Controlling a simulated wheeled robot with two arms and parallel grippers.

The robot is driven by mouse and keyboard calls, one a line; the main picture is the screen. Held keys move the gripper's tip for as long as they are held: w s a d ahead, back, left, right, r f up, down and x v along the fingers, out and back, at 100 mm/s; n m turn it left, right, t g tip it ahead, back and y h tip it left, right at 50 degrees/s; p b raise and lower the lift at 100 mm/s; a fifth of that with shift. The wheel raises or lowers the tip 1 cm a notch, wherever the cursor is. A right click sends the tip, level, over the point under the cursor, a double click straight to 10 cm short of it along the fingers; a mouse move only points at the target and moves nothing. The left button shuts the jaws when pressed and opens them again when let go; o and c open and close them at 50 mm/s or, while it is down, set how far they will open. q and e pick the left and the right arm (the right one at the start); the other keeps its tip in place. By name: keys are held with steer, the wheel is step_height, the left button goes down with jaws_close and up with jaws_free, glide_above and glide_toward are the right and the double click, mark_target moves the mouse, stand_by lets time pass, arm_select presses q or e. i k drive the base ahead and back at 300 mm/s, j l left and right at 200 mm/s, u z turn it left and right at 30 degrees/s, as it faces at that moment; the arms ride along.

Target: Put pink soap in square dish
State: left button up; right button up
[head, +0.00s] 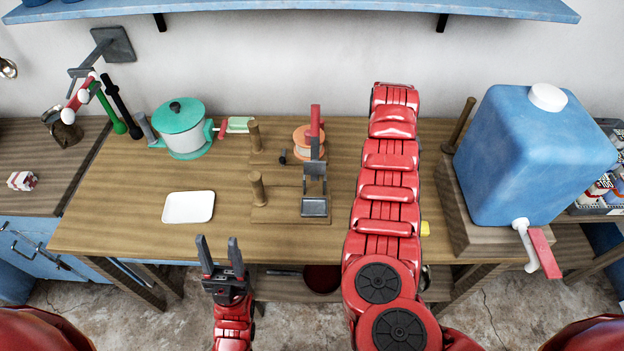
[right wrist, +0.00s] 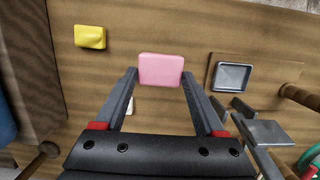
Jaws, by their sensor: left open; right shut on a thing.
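The pink soap (right wrist: 161,70) is between the fingertips of my right gripper (right wrist: 160,75), which is shut on it. In the head view my right arm hides both the soap and the right gripper. A small grey square dish (head: 315,207) sits on a wooden board near the table's front edge; in the right wrist view it (right wrist: 233,76) lies right of the soap, apart from it. A white, roughly square dish (head: 188,207) with rounded corners lies empty at the left of the table. My left gripper (head: 221,260) is open and empty, in front of the table edge.
A yellow block (right wrist: 90,37) lies near the soap. A grey and red lever device (head: 315,160) stands behind the grey dish. Wooden pegs (head: 258,188), a teal pot (head: 183,128) and a big blue water container (head: 532,155) also stand around. The table between white dish and pegs is clear.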

mark_target(190, 208)
steer(key=k+j+u, duration=0.15)
steer(key=k+u, duration=0.25)
steer(key=k, duration=0.25)
steer(key=i+u, duration=0.2)
steer(key=u, duration=0.25)
steer(key=i+l+u, duration=0.2)
steer(key=u, duration=0.25)
steer(key=i+l+u, duration=0.15)
steer(key=u, duration=0.3)
steer(key=i+l, duration=0.15)
steer(key=l, duration=0.15)
steer(key=i+l, duration=0.15)
steer(key=l, duration=0.15)
